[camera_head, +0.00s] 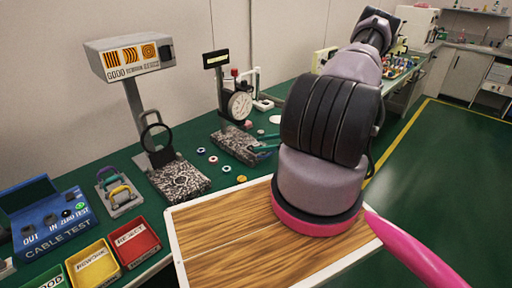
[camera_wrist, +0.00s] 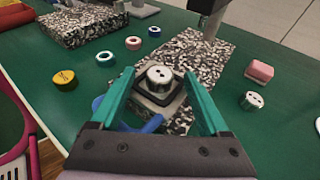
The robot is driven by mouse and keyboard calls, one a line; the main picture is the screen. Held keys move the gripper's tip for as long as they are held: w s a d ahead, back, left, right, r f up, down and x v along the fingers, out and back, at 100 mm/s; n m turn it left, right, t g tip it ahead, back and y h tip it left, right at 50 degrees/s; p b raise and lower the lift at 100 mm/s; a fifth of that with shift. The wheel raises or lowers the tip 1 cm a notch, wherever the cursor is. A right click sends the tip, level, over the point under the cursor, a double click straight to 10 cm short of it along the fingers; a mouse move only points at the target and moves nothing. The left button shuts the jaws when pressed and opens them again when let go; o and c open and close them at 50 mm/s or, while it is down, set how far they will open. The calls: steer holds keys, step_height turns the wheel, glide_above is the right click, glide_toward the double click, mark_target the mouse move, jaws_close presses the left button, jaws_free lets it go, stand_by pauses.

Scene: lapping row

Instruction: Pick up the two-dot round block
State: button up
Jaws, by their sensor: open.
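A silver-white round block with two dark dots on its top (camera_wrist: 160,75) sits on a dark square holder (camera_wrist: 148,96) on a speckled granite plate (camera_wrist: 212,55). My gripper (camera_wrist: 158,82) is open, with one teal finger on each side of this block in the wrist view. I cannot tell whether the fingers touch it. A second pale round block (camera_wrist: 253,100) with dark marks lies on the green table right of the plate; its marks are too small to count. In the head view my gripper (camera_head: 266,143) is over the granite plate (camera_head: 226,147) by the dial gauge, and the two-dot block is hidden.
A dial gauge (camera_head: 239,105) stands on the plate close to my gripper. A pink block (camera_wrist: 260,72), a yellow disc (camera_wrist: 65,78) and several rings (camera_wrist: 105,58) lie around. A blue piece (camera_wrist: 152,124) shows below the holder. Another granite plate (camera_head: 180,180) carries a magnifier stand.

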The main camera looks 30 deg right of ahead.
jaws_close()
stand_by(0.3)
